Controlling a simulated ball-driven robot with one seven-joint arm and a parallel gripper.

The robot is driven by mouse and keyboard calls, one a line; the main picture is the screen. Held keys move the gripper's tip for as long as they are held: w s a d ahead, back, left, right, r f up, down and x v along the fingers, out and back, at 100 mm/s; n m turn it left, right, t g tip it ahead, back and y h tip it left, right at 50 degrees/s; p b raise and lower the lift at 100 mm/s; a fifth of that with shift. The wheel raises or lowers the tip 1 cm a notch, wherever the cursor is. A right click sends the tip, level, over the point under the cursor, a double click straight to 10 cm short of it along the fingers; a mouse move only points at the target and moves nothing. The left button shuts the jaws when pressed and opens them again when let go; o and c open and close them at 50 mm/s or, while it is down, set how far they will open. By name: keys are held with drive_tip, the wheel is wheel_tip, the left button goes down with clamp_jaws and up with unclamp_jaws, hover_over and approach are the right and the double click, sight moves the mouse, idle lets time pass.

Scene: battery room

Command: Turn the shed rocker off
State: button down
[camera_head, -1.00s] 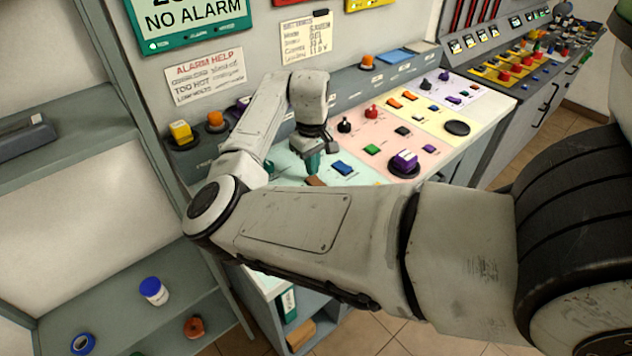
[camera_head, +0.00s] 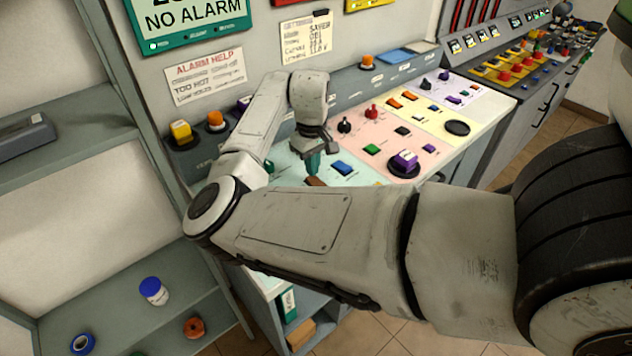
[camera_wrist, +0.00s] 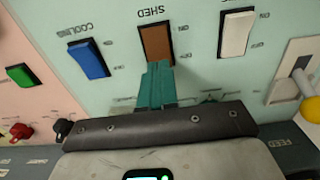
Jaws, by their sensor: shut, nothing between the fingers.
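The shed rocker is a brown switch under the label SHED in the wrist view (camera_wrist: 156,42). Its ON mark is by the end nearer that label and its OFF mark by the end nearer my fingers. It also shows, partly hidden by my arm, in the head view (camera_head: 315,182). My gripper (camera_wrist: 158,68) has teal fingers, shut and empty. Their tips overlap the OFF end of the rocker in the wrist view; I cannot tell whether they touch it. The gripper points down at the panel in the head view (camera_head: 313,168). The rocker's tilt is unclear.
A blue rocker (camera_wrist: 88,58) labelled COOLING and a white rocker (camera_wrist: 237,34) flank the brown one. A green rocker (camera_wrist: 21,76) lies farther left. A lever with a yellow knob (camera_wrist: 311,110) is at the right. A purple knob (camera_head: 405,161) stands up from the panel.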

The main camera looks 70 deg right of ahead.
drive_tip(key=shift+f, duration=0.85)
idle(0.4)
wheel_tip(320, 180, up, 7)
drive_tip(key=p, duration=0.7)
idle(0.3)
idle(0.5)
